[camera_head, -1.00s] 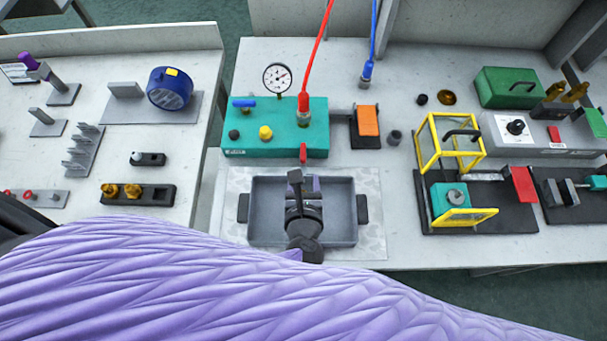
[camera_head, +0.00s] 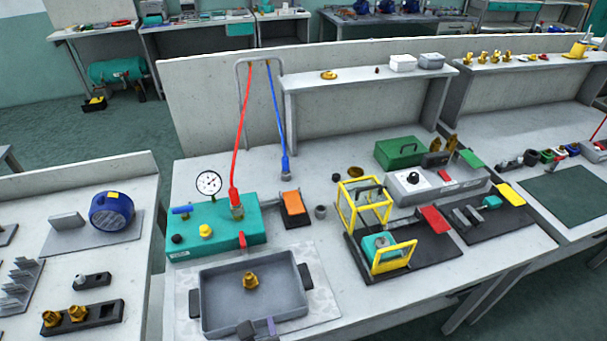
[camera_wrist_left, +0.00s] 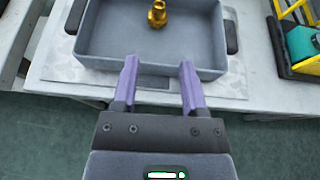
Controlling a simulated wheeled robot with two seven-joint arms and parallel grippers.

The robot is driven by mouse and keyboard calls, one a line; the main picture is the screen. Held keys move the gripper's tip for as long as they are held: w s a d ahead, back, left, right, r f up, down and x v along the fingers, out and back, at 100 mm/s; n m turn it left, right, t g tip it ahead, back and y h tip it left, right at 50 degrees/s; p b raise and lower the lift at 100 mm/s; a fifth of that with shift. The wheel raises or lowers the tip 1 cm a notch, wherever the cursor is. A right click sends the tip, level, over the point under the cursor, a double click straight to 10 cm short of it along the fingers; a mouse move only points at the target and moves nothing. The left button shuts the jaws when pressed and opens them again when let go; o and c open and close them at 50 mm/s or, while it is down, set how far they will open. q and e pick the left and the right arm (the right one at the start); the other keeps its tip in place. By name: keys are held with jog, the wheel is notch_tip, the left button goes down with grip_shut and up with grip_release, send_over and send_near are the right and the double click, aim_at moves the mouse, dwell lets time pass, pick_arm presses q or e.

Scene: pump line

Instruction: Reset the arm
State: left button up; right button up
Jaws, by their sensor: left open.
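My right gripper is not in view.
A teal pump block (camera_head: 215,243) with a gauge (camera_head: 208,183) and red hose (camera_head: 240,130) stands behind the tray. A yellow-framed fixture (camera_head: 365,205) is to the right. A side table (camera_head: 75,260) at left holds a blue device (camera_head: 111,211). Green floor lies before the bench.

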pick_arm(q)
jog(key=s+a+f+n+g+h+b, duration=0.1)
jog(key=s+a+f+n+g+b, duration=0.25)
jog(key=s+f+n, duration=0.55)
jog(key=s+a+f+n+g+h+b, duration=0.15)
jog(key=s+f+n+g, duration=0.4)
jog(key=f, duration=0.75)
jog(key=s+a+f+n+g+b, duration=0.1)
jog(key=s+a+f+n+b, duration=0.1)
jog(key=s+n, duration=0.5)
jog(key=s+a+f+n+g+h+b, duration=0.1)
jog(key=s+a+f+n+g+b, duration=0.1)
jog(key=s+f+n, duration=0.3)
jog(key=s+n, duration=0.1)
jog(key=n, duration=0.2)
jog(key=shift+s+a+f, duration=0.2)
jog(key=shift+s+a, duration=0.15)
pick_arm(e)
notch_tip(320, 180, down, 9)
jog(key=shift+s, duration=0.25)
pick_arm(q)
jog(key=shift+n, duration=0.25)
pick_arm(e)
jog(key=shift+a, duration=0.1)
